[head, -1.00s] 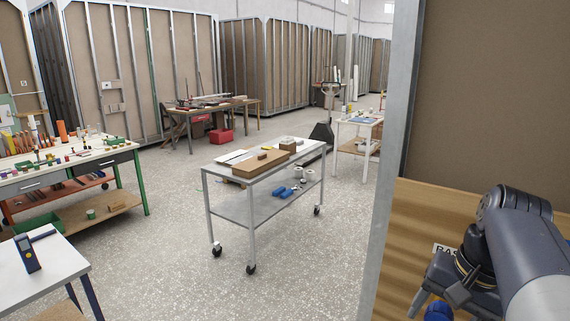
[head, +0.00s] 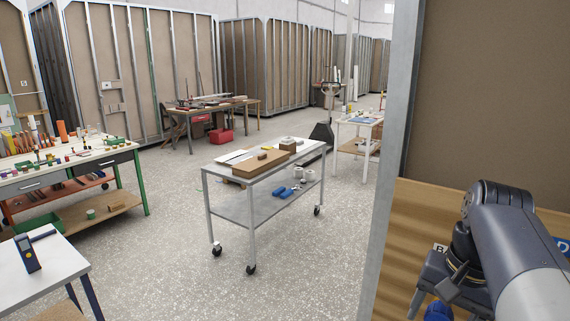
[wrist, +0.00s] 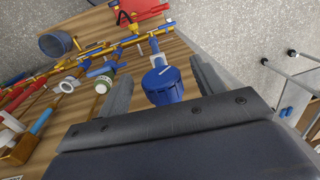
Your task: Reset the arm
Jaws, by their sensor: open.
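My arm reaches in from the right edge in the head view, and my gripper (head: 440,293) is low in front of the wooden panel. In the wrist view my gripper (wrist: 165,72) is open, with its two dark fingers wide apart. A blue part (head: 438,311) also shows below the gripper in the head view. No object is seen held.
In the wrist view, yellow, red and blue pipe parts (wrist: 75,65) lie over a wooden surface, with a wooden box (wrist: 15,148) at left. A wheeled metal cart (head: 225,208) stands on the open floor. A wall edge (head: 388,160) is left of my arm.

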